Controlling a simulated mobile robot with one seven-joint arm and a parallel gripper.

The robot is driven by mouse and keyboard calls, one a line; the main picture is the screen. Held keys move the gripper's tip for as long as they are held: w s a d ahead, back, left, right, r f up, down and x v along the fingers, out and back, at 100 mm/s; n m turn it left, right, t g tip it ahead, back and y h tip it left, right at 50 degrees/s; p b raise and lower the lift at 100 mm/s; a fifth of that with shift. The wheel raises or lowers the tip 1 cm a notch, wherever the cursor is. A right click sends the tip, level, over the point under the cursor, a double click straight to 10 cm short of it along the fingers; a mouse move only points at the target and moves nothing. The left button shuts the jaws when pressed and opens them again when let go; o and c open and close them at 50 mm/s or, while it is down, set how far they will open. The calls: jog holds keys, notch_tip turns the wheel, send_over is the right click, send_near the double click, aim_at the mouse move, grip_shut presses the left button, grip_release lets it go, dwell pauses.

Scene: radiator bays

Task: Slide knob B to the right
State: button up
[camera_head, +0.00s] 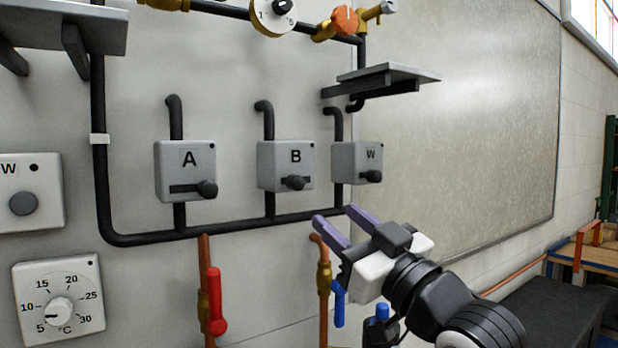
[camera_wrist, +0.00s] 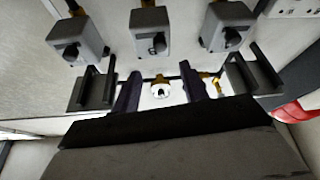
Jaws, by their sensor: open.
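Box B (camera_head: 272,158) is a grey wall box in the middle of a row of three in the head view. My gripper (camera_head: 334,214) has purple fingers, open and empty. It appears below and right of knob B, apart from it. In the wrist view the fingers (camera_wrist: 159,72) are spread. Three grey boxes with dark knobs show beyond them; their letters cannot be read there.
Box A (camera_head: 175,160) is left of box B, its knob (camera_head: 207,189) at the slot's right end. Box W (camera_head: 350,155) is close on the right. A shelf (camera_head: 400,72) juts out above. A black pipe (camera_head: 150,238) runs below; red (camera_head: 215,300) and blue (camera_head: 338,303) valve handles hang lower.

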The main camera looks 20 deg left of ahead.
aim_at(300, 184)
jog(key=p+x, duration=0.4)
jog(key=x, duration=0.7)
jog(key=shift+r+p, duration=0.2)
jog(key=shift+p, duration=0.15)
jog(key=shift+w+a, duration=0.3)
jog(key=shift+a, duration=0.15)
grip_shut()
